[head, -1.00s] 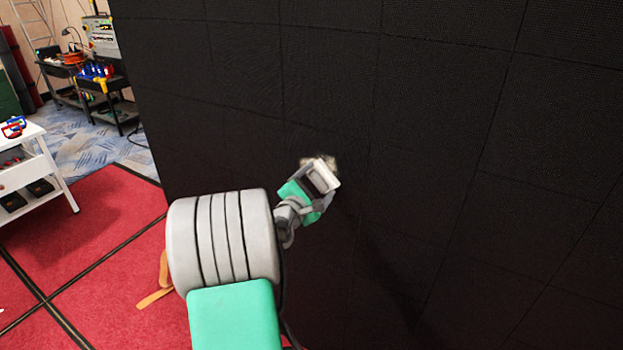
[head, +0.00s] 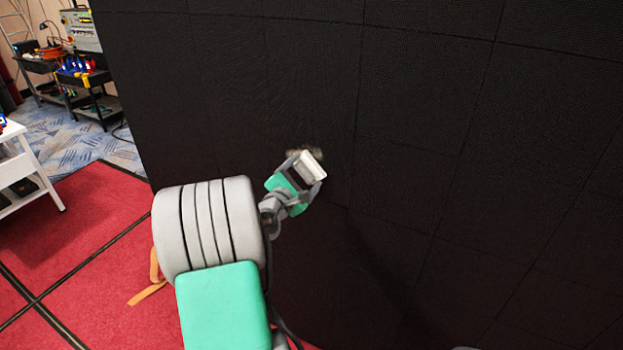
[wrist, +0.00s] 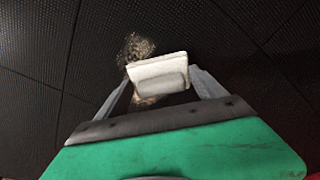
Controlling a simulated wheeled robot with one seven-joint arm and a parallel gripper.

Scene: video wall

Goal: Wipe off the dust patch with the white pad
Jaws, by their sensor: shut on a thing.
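The white pad (head: 311,165) is held in my gripper (head: 304,170) at the dark video wall. In the wrist view the pad (wrist: 157,70) sits between the two fingers of my gripper (wrist: 160,84), which is shut on it. The dust patch (wrist: 136,46) is a pale, speckled smudge on the wall. It shows above the pad's upper left edge and again just below the pad, so the pad hides its middle. In the head view a small part of the dust patch (head: 312,152) shows above the pad. I cannot tell whether the pad touches the wall.
The black panelled video wall (head: 430,120) fills the middle and right. Red flooring (head: 90,240) lies at left, with an orange strip (head: 148,292) beside my arm. A white table (head: 25,170) and dark carts (head: 95,95) stand farther left.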

